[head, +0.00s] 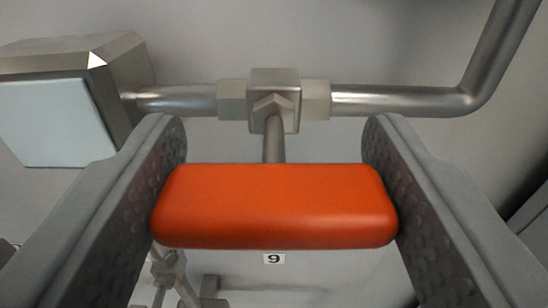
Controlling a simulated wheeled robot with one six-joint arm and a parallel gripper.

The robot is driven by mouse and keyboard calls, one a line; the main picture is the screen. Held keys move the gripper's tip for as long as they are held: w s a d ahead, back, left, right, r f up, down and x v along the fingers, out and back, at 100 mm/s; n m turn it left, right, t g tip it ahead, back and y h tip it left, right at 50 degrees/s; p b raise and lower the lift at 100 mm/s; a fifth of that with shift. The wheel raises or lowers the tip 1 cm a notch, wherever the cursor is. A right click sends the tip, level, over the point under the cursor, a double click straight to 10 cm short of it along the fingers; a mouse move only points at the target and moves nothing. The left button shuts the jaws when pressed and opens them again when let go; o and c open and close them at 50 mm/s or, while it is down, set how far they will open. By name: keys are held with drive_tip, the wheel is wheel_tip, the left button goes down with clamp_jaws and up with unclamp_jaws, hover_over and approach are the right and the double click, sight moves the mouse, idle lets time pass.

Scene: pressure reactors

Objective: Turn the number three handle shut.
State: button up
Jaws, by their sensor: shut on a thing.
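An orange bar handle (273,206) with rounded ends lies level across the middle of the head view. Its grey stem (273,142) runs up to a hex-nut valve body (274,97) on a metal pipe. The two grey dimpled fingers of my gripper (273,160) are shut on the handle, one against each end. No label with a three shows.
The pipe (400,100) runs across behind the handle and bends upward at the right. A metal block with a pale face (55,122) stands at the left, close to my left finger. More fittings (170,275) show at the lower left. A pale wall lies behind.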

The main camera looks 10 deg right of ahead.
drive_tip(key=shift+m, duration=0.4)
drive_tip(key=m, duration=0.4)
drive_tip(key=shift+d, duration=0.1)
drive_tip(key=m, duration=0.4)
drive_tip(key=shift+d+f, duration=0.1)
drive_tip(key=m, duration=0.5)
drive_tip(key=shift+s+f, duration=0.1)
drive_tip(key=shift+f+m, duration=0.1)
drive_tip(key=shift+m, duration=2.1)
drive_tip(key=o, duration=1)
drive_tip(key=shift+d, duration=0.1)
